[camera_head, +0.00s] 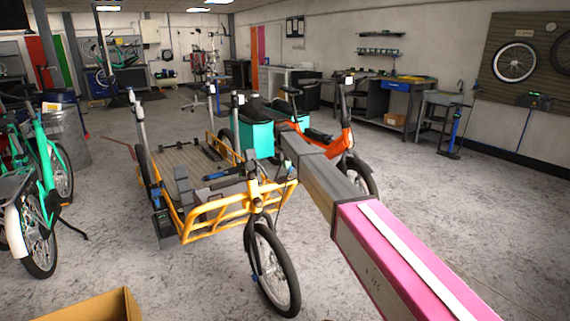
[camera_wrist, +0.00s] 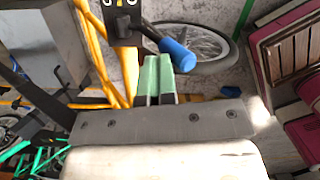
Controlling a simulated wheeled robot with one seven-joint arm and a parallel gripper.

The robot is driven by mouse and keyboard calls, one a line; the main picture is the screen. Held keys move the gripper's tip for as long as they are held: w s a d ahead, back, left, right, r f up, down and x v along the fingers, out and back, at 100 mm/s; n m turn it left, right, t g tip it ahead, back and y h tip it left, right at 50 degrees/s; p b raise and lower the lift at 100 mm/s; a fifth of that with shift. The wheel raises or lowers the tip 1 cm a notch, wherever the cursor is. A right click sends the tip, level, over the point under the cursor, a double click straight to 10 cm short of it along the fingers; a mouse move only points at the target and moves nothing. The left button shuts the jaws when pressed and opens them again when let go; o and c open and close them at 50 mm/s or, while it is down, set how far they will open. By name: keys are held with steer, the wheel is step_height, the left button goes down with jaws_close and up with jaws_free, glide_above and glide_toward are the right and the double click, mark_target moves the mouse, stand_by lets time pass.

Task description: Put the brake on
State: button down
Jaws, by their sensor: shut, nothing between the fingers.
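In the wrist view a blue cylindrical grip (camera_wrist: 178,55) sits on the end of a dark lever that runs from a black bracket (camera_wrist: 124,22). My gripper (camera_wrist: 157,62) shows there as two green fingers, shut side by side with nothing between them. The fingertips are just below and left of the blue grip, close to it; I cannot tell if they touch. In the head view the yellow cargo bike (camera_head: 205,222) stands in the middle, with its front wheel (camera_head: 273,268) toward me. My gripper cannot be made out in the head view.
An orange bike (camera_head: 338,140) with teal boxes (camera_head: 256,137) stands behind the cargo bike. A green bike (camera_head: 45,190) is at the left, a cardboard box (camera_head: 95,307) at the lower left. Open floor lies to the right. Yellow tubes (camera_wrist: 102,55) pass close left of my fingers.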

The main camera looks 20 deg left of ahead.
mark_target(289, 171)
steer(key=shift+s+d+f+t+y, duration=0.85)
steer(key=shift+s+d+t+y, duration=0.05)
steer(key=shift+s+d+y, duration=0.25)
steer(key=shift+s+d+f+t+y, duration=0.1)
steer(key=shift+d+f+t+y, duration=0.25)
steer(key=shift+f+t+y, duration=0.5)
steer(key=shift+a, duration=0.15)
steer(key=shift+w+a+r, duration=0.25)
steer(key=shift+w+a, duration=0.2)
steer(key=shift+w, duration=0.05)
